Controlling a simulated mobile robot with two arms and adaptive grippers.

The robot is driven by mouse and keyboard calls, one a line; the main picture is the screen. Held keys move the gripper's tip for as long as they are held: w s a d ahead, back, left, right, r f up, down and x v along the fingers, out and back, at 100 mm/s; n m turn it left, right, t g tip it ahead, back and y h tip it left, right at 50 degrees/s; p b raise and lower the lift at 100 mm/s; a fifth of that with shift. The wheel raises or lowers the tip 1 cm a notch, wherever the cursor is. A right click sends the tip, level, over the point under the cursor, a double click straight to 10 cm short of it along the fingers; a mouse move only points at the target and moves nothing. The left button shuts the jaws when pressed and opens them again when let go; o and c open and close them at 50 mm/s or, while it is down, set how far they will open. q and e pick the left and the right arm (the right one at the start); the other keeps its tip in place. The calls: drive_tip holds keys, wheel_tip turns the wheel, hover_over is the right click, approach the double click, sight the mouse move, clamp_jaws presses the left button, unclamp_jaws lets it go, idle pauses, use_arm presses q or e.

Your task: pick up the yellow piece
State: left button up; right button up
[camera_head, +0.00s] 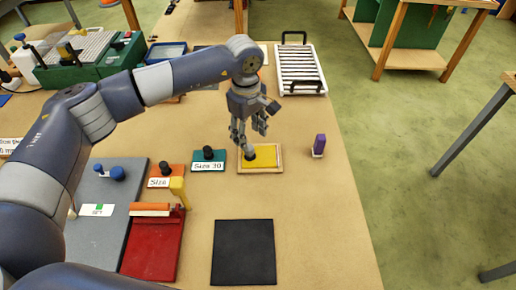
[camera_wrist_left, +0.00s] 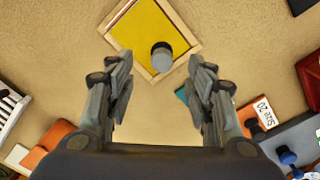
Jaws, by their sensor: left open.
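The yellow piece (camera_head: 264,156) lies flat in a light wooden frame (camera_head: 246,171) on the table, with a dark round knob on it. In the left wrist view the yellow piece (camera_wrist_left: 138,32) is at the top, its grey knob (camera_wrist_left: 162,57) near the frame's lower corner. My left gripper (camera_head: 246,140) is above the near-left part of the piece, fingers pointing down. In the left wrist view its fingers (camera_wrist_left: 160,82) are apart with nothing between them, and the knob shows just beyond the tips. My right gripper is not in view.
A teal piece (camera_head: 209,157) and an orange piece (camera_head: 164,177), both with knobs and labels, lie left of the frame. A purple object (camera_head: 319,145) stands to its right. A black mat (camera_head: 243,252) lies in front. A white rack (camera_head: 301,70) lies behind. Table right of the mat is clear.

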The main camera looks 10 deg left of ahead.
sight(260, 152)
use_arm(q)
drive_tip(key=shift+s+f, duration=0.1)
drive_tip(key=shift+f, duration=0.65)
drive_tip(key=shift+f+p, duration=0.3)
drive_tip(key=shift+p, duration=0.05)
wheel_tip(260, 152, down, 4)
drive_tip(key=p, duration=0.2)
drive_tip(key=shift+a+p, duration=0.15)
drive_tip(key=shift+p, duration=0.2)
drive_tip(key=shift+f, duration=0.5)
drive_tip(key=c, duration=1.1)
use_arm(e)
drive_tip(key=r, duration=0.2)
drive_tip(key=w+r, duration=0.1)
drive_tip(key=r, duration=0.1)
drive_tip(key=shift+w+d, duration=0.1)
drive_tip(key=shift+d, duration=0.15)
